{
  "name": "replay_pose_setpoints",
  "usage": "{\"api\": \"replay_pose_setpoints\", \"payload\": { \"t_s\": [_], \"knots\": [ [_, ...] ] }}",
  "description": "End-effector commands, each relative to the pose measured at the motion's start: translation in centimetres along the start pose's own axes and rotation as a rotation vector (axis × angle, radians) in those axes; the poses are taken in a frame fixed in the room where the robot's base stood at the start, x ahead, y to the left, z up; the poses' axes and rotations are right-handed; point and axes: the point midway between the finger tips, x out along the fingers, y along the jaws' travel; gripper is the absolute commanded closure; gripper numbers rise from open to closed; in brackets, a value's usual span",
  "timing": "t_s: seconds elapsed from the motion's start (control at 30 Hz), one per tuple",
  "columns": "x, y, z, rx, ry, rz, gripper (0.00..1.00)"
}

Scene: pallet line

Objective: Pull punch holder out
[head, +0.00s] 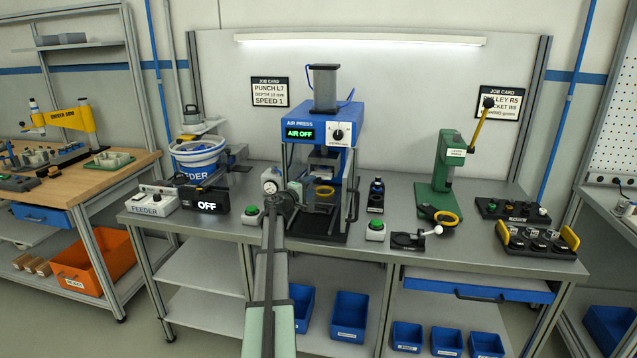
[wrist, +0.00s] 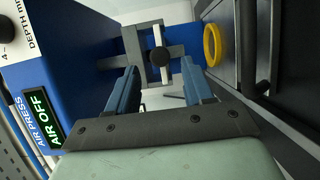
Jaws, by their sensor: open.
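The blue air press (head: 318,118) stands mid-bench, its display reading AIR OFF. Under its head is a grey block (head: 325,157), apparently the punch holder. In the wrist view a grey holder (wrist: 134,45) with a round dark knob (wrist: 160,57) lies ahead of my gripper (wrist: 160,88). My gripper is open, its two blue fingers apart on either side of the line to the knob, with nothing between them. It appears short of the knob. In the head view my arm reaches to the front of the press and hides part of its left side.
A yellow ring (wrist: 212,45) lies on the press bed below the holder. Green buttons (head: 251,210) flank the press, with a feeder bowl (head: 199,151) to the left. A green lever press (head: 446,175) stands to the right. Dark press posts are close to my gripper.

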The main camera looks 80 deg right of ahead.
Motion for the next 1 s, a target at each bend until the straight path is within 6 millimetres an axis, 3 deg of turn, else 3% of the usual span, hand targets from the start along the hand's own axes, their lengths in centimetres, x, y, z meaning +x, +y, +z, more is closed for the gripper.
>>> {"api": "replay_pose_setpoints", "payload": {
  "t_s": [0.1,0.4,0.83,1.0],
  "knots": [
    [2.3,0.0,-0.1,0.000,-0.003,0.000,0.49],
    [5.4,0.0,0.0,0.000,-0.001,0.000,0.49],
    [5.9,0.0,0.1,0.000,-0.001,0.000,0.49],
    [5.9,0.0,0.1,0.000,-0.001,0.000,0.65]
  ]
}}
